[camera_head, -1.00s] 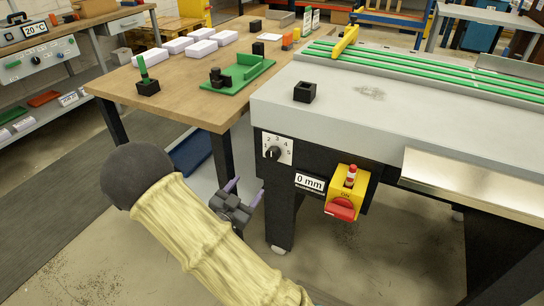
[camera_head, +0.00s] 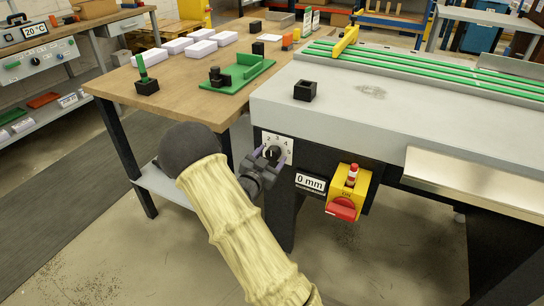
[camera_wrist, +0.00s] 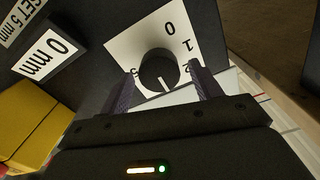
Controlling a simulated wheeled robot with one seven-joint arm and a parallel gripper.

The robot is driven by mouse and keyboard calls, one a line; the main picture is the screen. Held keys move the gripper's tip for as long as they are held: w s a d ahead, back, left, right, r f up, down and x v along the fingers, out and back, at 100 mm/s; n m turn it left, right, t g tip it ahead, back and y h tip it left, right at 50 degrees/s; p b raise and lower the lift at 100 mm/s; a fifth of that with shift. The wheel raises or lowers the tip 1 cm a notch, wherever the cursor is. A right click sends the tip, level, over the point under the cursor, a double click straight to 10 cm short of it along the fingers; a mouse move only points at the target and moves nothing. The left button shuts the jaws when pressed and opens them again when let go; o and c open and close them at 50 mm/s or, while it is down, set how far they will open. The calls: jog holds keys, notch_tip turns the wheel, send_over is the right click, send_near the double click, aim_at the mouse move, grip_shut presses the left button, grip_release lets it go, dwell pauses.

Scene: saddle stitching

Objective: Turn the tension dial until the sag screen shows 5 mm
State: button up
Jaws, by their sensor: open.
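The tension dial (camera_head: 273,153) is a black round knob on a white numbered plate (camera_head: 285,145) at the machine's front left corner. In the wrist view the dial (camera_wrist: 158,66) has a white mark pointing down toward my gripper's palm. My gripper (camera_head: 266,154) is open at the dial. In the wrist view its fingers (camera_wrist: 162,76) stand on either side of the knob, with gaps showing; contact cannot be made out. The sag screen (camera_head: 310,182) reads 0 mm, also in the wrist view (camera_wrist: 47,57). A partly cut label (camera_wrist: 23,22) reading "SET 5 mm" is beside it.
A yellow box with a red switch (camera_head: 345,192) sticks out right of the screen. The machine's grey top (camera_head: 400,120) overhangs the dial. A wooden table (camera_head: 185,95) with white blocks and a green fixture stands to the left.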

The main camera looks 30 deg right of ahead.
jog(key=shift+w+d, duration=0.45)
jog(key=shift+d, duration=0.05)
jog(key=c, duration=1)
jog(key=shift+n+p, duration=0.3)
jog(key=shift+p, duration=0.05)
jog(key=n+p, duration=0.3)
jog(key=n, duration=0.1)
jog(key=shift+r, duration=0.15)
jog(key=n+p, duration=0.3)
jog(key=n, duration=0.1)
jog(key=shift+w+a, duration=0.1)
jog(key=shift+f, duration=0.2)
